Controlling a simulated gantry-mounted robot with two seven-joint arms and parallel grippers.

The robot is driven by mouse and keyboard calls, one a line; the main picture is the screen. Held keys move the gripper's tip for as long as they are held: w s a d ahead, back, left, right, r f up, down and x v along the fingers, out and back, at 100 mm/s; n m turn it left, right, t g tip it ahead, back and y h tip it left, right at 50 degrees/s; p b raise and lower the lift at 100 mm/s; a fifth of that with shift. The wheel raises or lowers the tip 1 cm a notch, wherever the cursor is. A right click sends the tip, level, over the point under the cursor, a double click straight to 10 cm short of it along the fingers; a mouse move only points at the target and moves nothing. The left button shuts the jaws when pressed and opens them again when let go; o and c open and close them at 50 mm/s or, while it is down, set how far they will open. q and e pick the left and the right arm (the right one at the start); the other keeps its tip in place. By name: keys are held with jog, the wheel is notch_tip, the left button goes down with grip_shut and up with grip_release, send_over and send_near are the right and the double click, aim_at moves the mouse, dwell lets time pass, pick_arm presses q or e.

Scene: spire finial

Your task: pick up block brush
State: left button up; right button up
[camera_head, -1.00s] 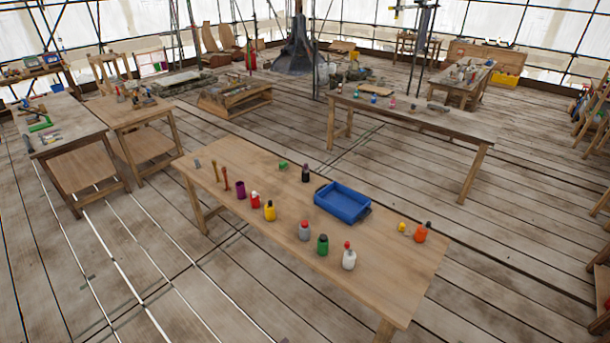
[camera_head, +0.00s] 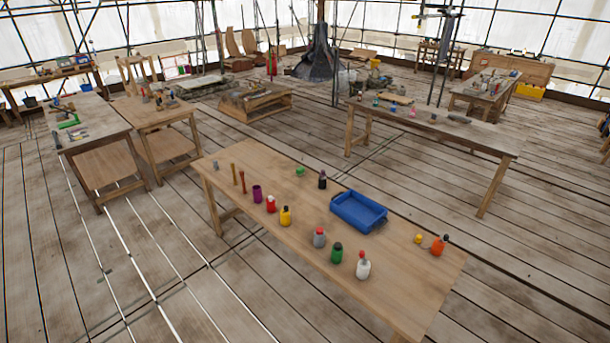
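I cannot tell for sure which thing is the block brush. On the near wooden table (camera_head: 290,240), a small grey piece (camera_head: 215,167) lies near the far left corner. Two slim brown upright sticks (camera_head: 234,173) stand beside it; they may be handles, but are too small to make out. A small green piece (camera_head: 300,171) lies near the far edge. A small yellow piece (camera_head: 418,238) lies near the right end. Neither of my grippers is in view.
A blue tray (camera_head: 372,228) sits right of the table's middle. A purple cup (camera_head: 257,194) and several bottles, including a white one (camera_head: 363,266), stand along it. Other tables (camera_head: 430,122) stand behind. Open plank floor (camera_head: 90,270) lies left of the near table.

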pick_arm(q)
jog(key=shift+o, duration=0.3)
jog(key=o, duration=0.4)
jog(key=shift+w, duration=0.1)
